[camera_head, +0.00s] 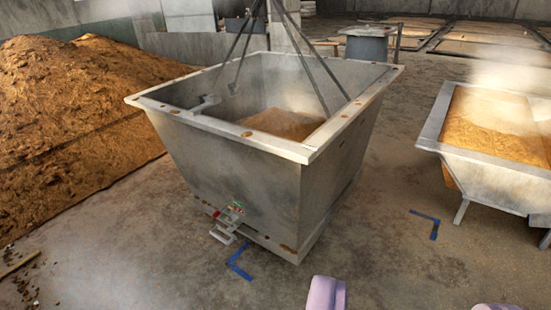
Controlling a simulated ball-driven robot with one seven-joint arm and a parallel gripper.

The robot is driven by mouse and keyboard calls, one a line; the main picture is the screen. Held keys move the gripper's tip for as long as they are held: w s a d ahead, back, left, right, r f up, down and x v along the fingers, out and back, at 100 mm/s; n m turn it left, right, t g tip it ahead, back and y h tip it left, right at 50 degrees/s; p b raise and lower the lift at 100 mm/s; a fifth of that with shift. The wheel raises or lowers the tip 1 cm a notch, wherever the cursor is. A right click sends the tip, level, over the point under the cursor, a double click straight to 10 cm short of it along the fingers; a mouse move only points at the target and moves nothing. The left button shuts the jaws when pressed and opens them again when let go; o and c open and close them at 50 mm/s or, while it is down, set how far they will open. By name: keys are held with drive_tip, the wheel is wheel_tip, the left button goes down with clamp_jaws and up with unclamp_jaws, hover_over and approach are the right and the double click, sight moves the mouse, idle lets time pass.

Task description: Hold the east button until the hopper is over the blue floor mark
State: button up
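A large grey metal hopper (240,170) hangs from cables in the middle of the view, with some grain inside. A blue L-shaped floor mark (238,268) shows just in front of the hopper's lower front edge. Another blue corner mark (433,226) lies on the floor to the right of the hopper. The floor behind the hopper is hidden, and I cannot tell how high its base hangs. My gripper (411,300) shows as two pale purple fingertips at the bottom edge, wide apart with nothing visible between them. No east button is recognisable in this view.
A brown grain heap (75,105) fills the left. A grain-filled metal trough (490,150) on legs stands at the right. A grey drum (367,46) stands behind the hopper. A small latch with red and green parts (230,216) sits on the hopper's front. Floor between hopper and trough is clear.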

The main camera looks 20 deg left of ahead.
clamp_jaws()
idle(1.6)
